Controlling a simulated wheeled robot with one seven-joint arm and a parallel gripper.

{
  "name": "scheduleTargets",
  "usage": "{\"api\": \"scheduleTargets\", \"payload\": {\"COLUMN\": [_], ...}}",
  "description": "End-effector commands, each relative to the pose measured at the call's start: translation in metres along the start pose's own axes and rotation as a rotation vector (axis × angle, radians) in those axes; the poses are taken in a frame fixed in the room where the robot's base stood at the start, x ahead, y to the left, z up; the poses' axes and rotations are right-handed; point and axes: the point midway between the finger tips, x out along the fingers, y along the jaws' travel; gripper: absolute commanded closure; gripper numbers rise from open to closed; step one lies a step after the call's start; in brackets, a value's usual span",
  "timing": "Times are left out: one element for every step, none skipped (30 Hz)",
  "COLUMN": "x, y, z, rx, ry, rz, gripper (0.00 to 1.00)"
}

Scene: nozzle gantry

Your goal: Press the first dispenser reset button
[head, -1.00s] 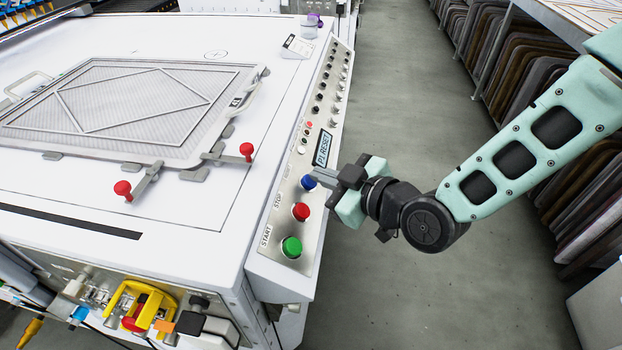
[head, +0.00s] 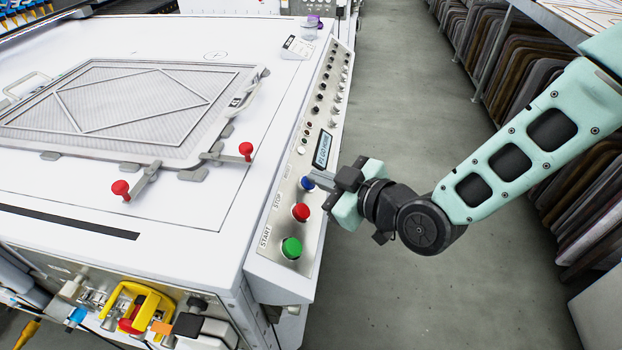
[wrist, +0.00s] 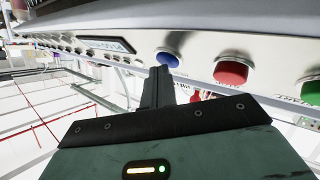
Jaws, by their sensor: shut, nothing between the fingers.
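The blue button (head: 307,183) sits on the sloped control panel, above the red STOP button (head: 300,212) and the green START button (head: 291,247). My gripper (head: 314,178) is shut and empty, with its fingertips at the right edge of the blue button. In the wrist view the shut fingertips (wrist: 160,72) lie just below the blue button (wrist: 168,58). I cannot tell whether they touch it. The label beside the blue button is too small to read surely. A small display (head: 322,150) with blurred text is just above it.
Rows of small knobs and buttons (head: 325,95) run up the panel. The white machine top (head: 190,215) carries a mesh frame (head: 130,105) with red-knobbed clamps (head: 246,149). Open grey floor lies right of the panel. Racked boards (head: 540,110) stand at the far right.

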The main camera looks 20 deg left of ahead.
Motion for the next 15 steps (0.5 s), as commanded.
{"api": "scheduleTargets", "payload": {"x": [0.0,-0.001,-0.001,-0.002,-0.003,-0.004,-0.005,-0.007,-0.008,-0.009,-0.011,-0.012,-0.012,-0.013,-0.013], "y": [0.0,0.0,0.001,0.001,0.002,0.003,0.004,0.005,0.006,0.007,0.008,0.009,0.009,0.009,0.009], "z": [0.0,0.0,-0.001,-0.001,-0.002,-0.003,-0.004,-0.005,-0.006,-0.007,-0.008,-0.009,-0.009,-0.009,-0.009], "rx": [0.0,0.0,0.0,0.0,0.0,-0.001,-0.001,-0.001,-0.001,-0.001,-0.001,0.0,0.0,0.001,0.001], "ry": [-0.001,-0.001,-0.001,-0.001,-0.001,-0.001,-0.001,-0.001,-0.001,-0.001,-0.001,-0.001,-0.001,-0.001,-0.001], "rz": [-0.001,-0.001,-0.001,-0.001,-0.001,-0.001,0.0,0.0,0.0,0.0,0.001,0.001,0.0,0.0,0.0], "gripper": [1.0,1.0,1.0,1.0,1.0,1.0,1.0,1.0,1.0,1.0,1.0,1.0,1.0,1.0,1.0]}}
